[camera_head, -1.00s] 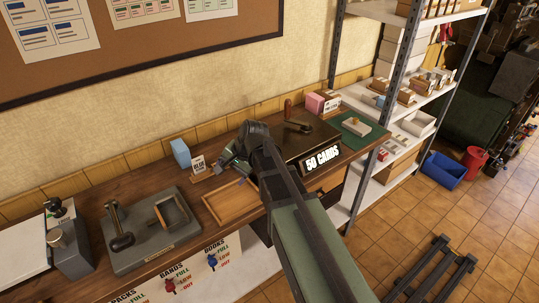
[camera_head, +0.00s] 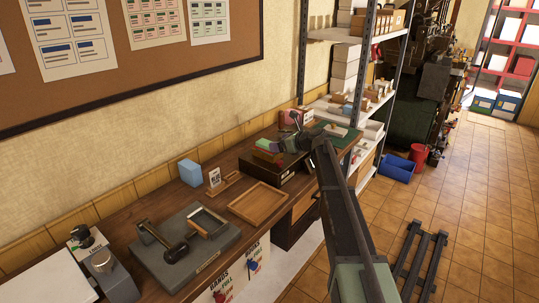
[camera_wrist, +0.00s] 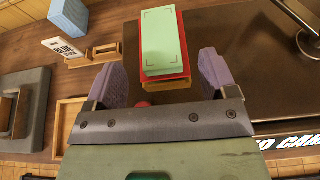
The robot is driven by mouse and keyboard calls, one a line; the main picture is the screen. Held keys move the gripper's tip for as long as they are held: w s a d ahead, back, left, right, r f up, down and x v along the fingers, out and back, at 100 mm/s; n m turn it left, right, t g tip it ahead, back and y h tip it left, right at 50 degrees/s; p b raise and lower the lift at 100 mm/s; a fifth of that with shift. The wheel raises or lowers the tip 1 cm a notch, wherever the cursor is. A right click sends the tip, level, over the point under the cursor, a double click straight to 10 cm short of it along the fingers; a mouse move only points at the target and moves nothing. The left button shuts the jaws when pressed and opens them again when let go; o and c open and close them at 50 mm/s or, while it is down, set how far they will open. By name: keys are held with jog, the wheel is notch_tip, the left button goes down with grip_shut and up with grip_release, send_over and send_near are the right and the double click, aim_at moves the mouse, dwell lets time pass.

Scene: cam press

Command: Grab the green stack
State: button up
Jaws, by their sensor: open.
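The green stack (camera_wrist: 163,42) shows in the wrist view as a pale green block with corner marks on top. A red layer and a yellowish layer show beneath it. It sits on a dark surface. In the head view the green stack (camera_head: 267,145) is small, on the dark box on the bench. My gripper (camera_wrist: 161,62) is open, with one purple-padded finger on either side of the stack's near end. No grip on the stack shows. In the head view my gripper (camera_head: 292,146) is just right of the stack, partly hidden by the wrist.
A blue block (camera_head: 190,172) and a small sign (camera_head: 214,177) stand left of the stack. A wooden tray (camera_head: 258,204) lies in front. A grey press with a lever (camera_head: 185,250) is further left. A metal shelf (camera_head: 345,35) stands to the right.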

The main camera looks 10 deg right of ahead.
jog(key=shift+w+a+f, duration=0.3)
jog(key=shift+w+a, duration=0.1)
jog(key=shift+w, duration=0.05)
jog(key=b+x, duration=0.1)
jog(key=x, duration=0.1)
jog(key=b+x, duration=0.1)
jog(key=x, duration=0.2)
jog(key=shift+d+f, duration=0.1)
jog(key=shift+f, duration=0.15)
jog(key=shift+r, duration=0.15)
jog(key=shift+c, duration=0.4)
jog(key=c, duration=1)
jog(key=shift+r, duration=0.1)
notch_tip(320, 180, up, 20)
jog(key=p, duration=2)
